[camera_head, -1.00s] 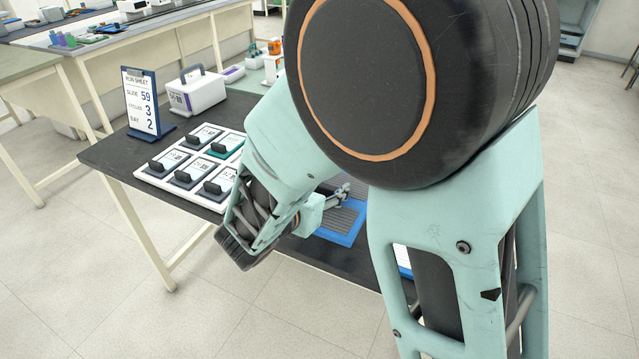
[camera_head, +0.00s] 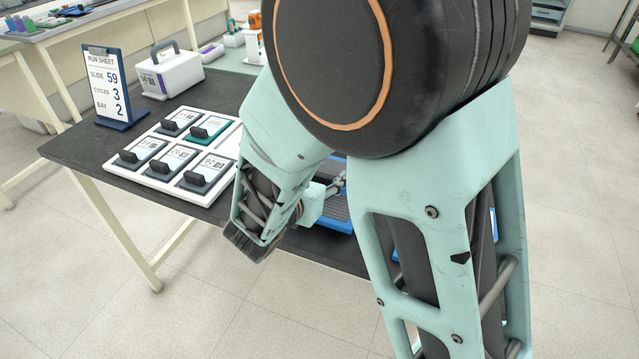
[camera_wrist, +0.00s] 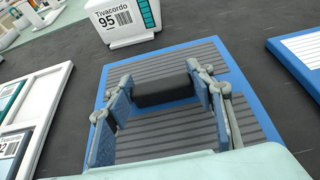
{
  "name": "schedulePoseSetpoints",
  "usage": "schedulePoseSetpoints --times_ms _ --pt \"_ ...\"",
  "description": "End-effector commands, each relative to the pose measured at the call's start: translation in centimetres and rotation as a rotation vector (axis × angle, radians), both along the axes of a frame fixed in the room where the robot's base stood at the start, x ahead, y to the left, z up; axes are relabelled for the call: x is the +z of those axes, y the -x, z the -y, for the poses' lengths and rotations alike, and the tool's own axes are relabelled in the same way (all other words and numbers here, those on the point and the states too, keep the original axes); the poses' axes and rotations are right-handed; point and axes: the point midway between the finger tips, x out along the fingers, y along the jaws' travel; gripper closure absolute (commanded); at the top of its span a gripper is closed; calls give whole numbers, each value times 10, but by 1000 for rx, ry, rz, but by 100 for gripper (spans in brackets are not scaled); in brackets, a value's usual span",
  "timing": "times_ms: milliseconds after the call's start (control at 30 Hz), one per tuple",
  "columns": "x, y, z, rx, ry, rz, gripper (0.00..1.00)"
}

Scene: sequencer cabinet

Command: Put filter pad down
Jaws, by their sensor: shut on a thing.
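My gripper (camera_wrist: 163,92) is shut on a black block (camera_wrist: 165,90), seen between its two blue-lined fingers in the wrist view. I take this block to be the filter pad or its grip. It is over a grey ribbed mat with a blue border (camera_wrist: 247,104); I cannot tell whether it touches the mat. In the head view, my gripper (camera_head: 337,184) shows small beside my arm, over the blue-edged mat (camera_head: 338,224). The held block is hidden there.
A white rack (camera_head: 112,166) with several black-handled cassettes is left of the mat. A run sheet stand (camera_head: 107,85) and a white box with a handle (camera_head: 170,74) stand behind it. Another blue-edged panel (camera_wrist: 277,50) lies to the right. Dark tabletop (camera_wrist: 60,47) separates these things.

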Motion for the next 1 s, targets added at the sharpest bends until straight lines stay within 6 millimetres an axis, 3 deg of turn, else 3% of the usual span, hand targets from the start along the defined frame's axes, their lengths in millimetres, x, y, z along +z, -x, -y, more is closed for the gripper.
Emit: schedulePoseSetpoints --times_ms 33,133,567,600,700,1000 --pt "-14 1 1 2 1 -1 78" --pt "-22 1 2 4 1 1 78" --pt "-26 2 3 5 -1 1 78" --pt "-24 2 3 5 -1 0 46" --pt "-24 2 3 5 0 0 35" --pt "-24 2 3 5 0 0 33"
